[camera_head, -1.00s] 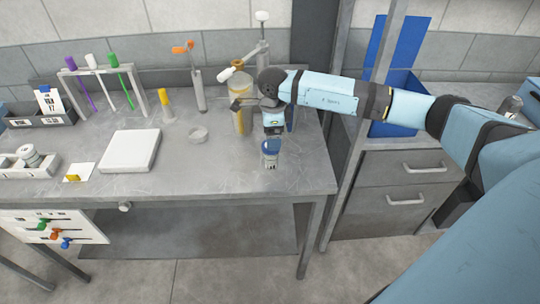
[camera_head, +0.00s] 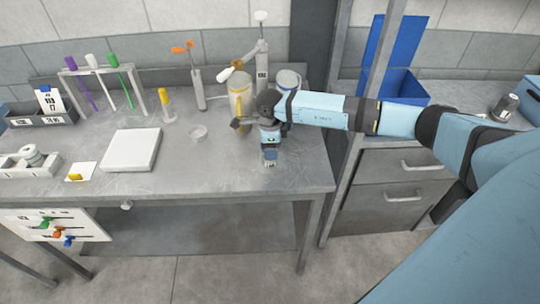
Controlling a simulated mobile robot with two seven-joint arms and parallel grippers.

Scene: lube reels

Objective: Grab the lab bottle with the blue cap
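My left gripper is not in view.
A tall yellow-and-clear container (camera_head: 239,95) and a grey dispenser stand (camera_head: 262,60) are close behind my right wrist. The bench front (camera_head: 290,185) is clear.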

